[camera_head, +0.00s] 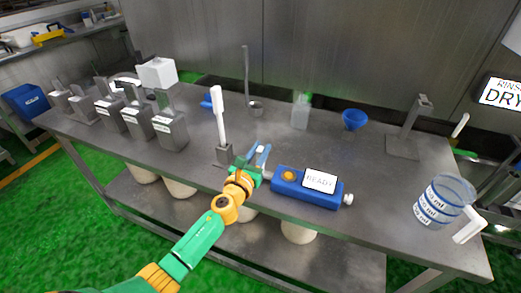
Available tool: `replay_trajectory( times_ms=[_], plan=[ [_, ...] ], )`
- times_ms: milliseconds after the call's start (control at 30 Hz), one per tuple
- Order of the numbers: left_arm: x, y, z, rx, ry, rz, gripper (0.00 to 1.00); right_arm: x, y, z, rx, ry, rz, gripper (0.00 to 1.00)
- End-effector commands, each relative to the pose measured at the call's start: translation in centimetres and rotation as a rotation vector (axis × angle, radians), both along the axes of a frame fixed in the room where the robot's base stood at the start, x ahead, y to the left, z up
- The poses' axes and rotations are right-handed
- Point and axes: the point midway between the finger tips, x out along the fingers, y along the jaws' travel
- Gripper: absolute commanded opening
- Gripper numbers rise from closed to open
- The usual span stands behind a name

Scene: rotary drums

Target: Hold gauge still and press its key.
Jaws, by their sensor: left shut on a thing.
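The gauge (293,184) is a blue box lying near the front edge of the steel table. It has a white display (320,180) reading READY, an orange round key (288,176) on its top and a pale knob (348,199) at its right end. My left gripper (259,153), with blue fingers, is at the left end of the gauge and is shut on it. The exact grip is too small to make out, and the gripper hides part of that end. My right gripper is not in view.
A white stick stands in a grey holder (224,154) just left of my gripper. Behind are a bottle (300,112) and blue funnel (355,119). A measuring jug (445,198) stands right, a grey stand (403,145) behind it. Several grey blocks line the left.

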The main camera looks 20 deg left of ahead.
Motion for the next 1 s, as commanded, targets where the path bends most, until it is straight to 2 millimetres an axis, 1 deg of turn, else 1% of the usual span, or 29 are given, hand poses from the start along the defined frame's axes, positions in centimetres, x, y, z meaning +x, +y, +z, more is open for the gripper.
replay_trajectory(
  times_ms=[367,400,467,500,567,600,1000],
  plan=[
    [-0.02,-0.03,-0.59,0.001,0.002,-0.001,0.00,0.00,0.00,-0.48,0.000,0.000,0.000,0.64],
    [-0.03,-0.03,-0.49,0.000,0.003,-0.001,0.00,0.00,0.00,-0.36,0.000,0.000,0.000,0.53],
    [-0.04,-0.04,-0.52,0.000,0.004,-0.001,0.00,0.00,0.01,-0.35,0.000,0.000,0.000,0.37],
    [-0.05,-0.04,-0.54,0.000,0.004,-0.001,0.00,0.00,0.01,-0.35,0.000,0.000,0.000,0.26],
    [-0.06,-0.05,-0.58,0.000,0.005,-0.001,0.00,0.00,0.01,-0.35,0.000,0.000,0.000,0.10],
    [-0.06,-0.05,-0.60,0.000,0.005,-0.001,0.00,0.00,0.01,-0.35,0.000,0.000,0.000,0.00],
    [-0.11,-0.08,-0.80,0.000,0.009,-0.002,0.00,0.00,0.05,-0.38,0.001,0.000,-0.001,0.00]
  ],
)
